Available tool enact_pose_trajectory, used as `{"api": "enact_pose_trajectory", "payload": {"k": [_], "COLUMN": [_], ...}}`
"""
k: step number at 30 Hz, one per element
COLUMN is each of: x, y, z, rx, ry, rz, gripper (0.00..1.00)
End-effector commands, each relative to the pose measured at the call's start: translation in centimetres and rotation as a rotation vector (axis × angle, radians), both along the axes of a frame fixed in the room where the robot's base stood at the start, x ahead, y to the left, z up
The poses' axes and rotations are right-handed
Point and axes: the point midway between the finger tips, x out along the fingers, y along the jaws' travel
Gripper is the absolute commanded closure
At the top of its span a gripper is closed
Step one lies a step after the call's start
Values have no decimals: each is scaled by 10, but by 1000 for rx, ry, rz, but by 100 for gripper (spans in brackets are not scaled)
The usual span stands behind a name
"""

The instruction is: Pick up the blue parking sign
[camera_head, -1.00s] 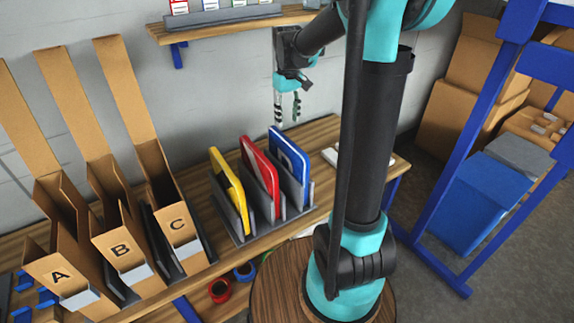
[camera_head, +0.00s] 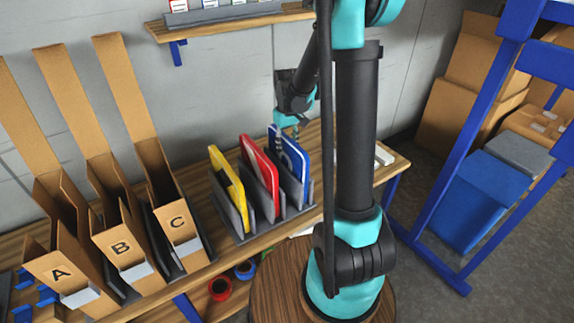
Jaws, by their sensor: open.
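The blue parking sign (camera_head: 296,166) stands upright in the rightmost slot of a grey rack (camera_head: 243,237) on the wooden bench. A red sign (camera_head: 262,167) and a yellow sign (camera_head: 231,178) stand in the slots to its left. My gripper (camera_head: 284,138) is open and points down at the upper left part of the blue sign. Its fingers overlap the sign's top edge in the picture. I cannot tell whether they touch it.
Cardboard bins marked A, B and C (camera_head: 179,225) stand on the bench to the left. A wall shelf (camera_head: 225,23) is above. A blue metal frame (camera_head: 468,150) and cardboard boxes are at the right. Tape rolls (camera_head: 220,288) lie below the bench top.

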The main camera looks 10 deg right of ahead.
Motion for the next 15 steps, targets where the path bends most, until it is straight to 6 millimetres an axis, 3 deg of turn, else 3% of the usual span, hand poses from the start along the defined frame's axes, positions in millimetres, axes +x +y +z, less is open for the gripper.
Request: {"api": "enact_pose_trajectory", "payload": {"k": [8, 15], "x": [0, 0], "y": [0, 0], "z": [-3, -3], "rx": [0, 0], "ry": [0, 0], "rz": [0, 0], "gripper": [57, 87]}}
